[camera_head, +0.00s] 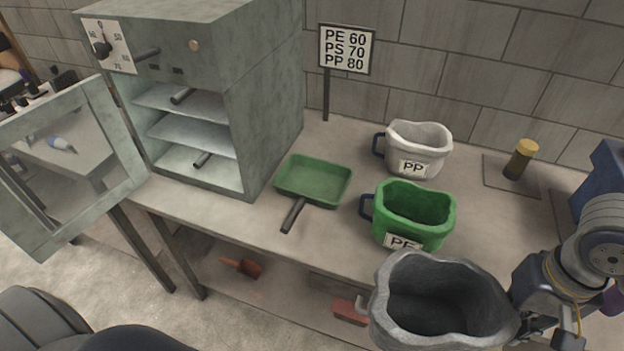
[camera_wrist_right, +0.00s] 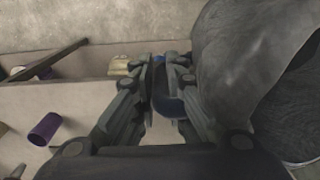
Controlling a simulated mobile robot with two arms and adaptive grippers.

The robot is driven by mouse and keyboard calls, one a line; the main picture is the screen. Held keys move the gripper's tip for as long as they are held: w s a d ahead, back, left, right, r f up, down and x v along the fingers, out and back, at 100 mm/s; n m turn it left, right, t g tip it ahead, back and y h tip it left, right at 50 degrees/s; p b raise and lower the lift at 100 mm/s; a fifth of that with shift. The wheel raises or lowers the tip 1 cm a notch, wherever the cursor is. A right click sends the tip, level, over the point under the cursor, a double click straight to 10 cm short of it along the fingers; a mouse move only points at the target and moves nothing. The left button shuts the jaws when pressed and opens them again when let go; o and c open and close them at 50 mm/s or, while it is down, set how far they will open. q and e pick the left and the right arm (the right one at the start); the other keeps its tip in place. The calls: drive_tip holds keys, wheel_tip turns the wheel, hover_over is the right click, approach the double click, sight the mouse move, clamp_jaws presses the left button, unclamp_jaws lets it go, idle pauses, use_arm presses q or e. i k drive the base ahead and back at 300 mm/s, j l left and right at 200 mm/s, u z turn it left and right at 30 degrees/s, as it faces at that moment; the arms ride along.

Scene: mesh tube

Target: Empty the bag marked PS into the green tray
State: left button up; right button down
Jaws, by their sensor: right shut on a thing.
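A grey bag (camera_head: 440,325) with a wide open mouth is held up in front of the table, at the lower right of the head view. Its inside is dark and I cannot make out contents; no label shows on it. My right gripper (camera_head: 530,318) is beside it, shut on its dark blue handle (camera_wrist_right: 168,104) in the right wrist view, where the grey bag (camera_wrist_right: 262,70) fills the right side. The green tray (camera_head: 313,181) lies on the table with its handle toward the front edge, and looks empty. My left gripper is not in view.
A green bag marked PE (camera_head: 412,215) and a white bag marked PP (camera_head: 417,150) stand right of the tray. An oven (camera_head: 250,110) with its door (camera_head: 70,165) open stands left. A sign (camera_head: 346,50) reads PE 60, PS 70, PP 80. A yellow-capped jar (camera_head: 520,160) stands back right.

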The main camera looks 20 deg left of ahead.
sight(322, 183)
drive_tip(key=j, duration=0.5)
drive_tip(key=k+j+z, duration=0.1)
drive_tip(key=j, duration=0.45)
drive_tip(key=k+j, duration=0.1)
drive_tip(key=j, duration=0.4)
drive_tip(key=j+z, duration=0.1)
drive_tip(key=j, duration=0.4)
drive_tip(key=k, duration=0.05)
